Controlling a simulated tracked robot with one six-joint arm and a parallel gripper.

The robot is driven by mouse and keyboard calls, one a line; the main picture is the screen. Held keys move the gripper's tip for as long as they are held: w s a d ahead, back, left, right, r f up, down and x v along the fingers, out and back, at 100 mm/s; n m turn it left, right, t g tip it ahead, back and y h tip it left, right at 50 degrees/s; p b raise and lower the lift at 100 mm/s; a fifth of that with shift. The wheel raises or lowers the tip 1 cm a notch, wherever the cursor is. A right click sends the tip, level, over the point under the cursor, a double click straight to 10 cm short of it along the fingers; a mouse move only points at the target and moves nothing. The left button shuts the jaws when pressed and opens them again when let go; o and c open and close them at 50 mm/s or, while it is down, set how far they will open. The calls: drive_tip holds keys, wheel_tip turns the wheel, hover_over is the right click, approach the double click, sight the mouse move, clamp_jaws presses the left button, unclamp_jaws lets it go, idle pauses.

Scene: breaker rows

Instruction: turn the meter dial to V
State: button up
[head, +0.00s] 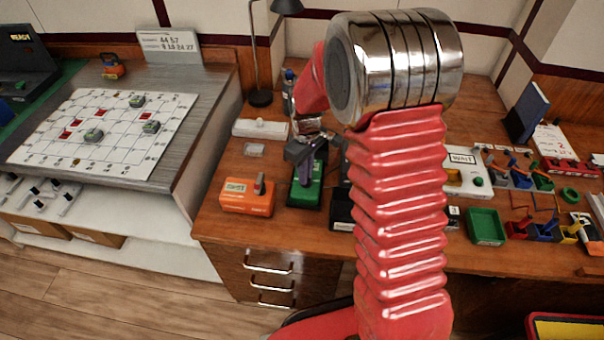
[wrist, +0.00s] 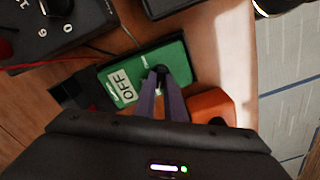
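The green meter (head: 306,190) stands on the wooden desk under my gripper. In the wrist view the meter (wrist: 180,62) has a pale display (wrist: 122,86) that reads OFF. A short white mark shows on its face. My gripper (wrist: 160,82) has its two purple-grey fingers close together, one on each side of the small black meter dial (wrist: 161,72). They appear shut on it, and they hide much of the dial and its pointer. In the head view my gripper (head: 311,152) is over the upper part of the meter and hides its dial.
An orange box (head: 247,196) with a dark lever stands just left of the meter; it also shows in the wrist view (wrist: 212,104). A black device with a numbered dial (wrist: 45,30) is close by. A green tray (head: 486,226) stands further right.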

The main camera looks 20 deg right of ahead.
clamp_jaws()
drive_tip(key=shift+a, duration=0.3)
drive_tip(key=shift+d, duration=0.3)
drive_tip(key=m, duration=0.3)
drive_tip(key=shift+m, duration=0.3)
drive_tip(key=m, duration=0.4)
drive_tip(key=shift+m, duration=2.1)
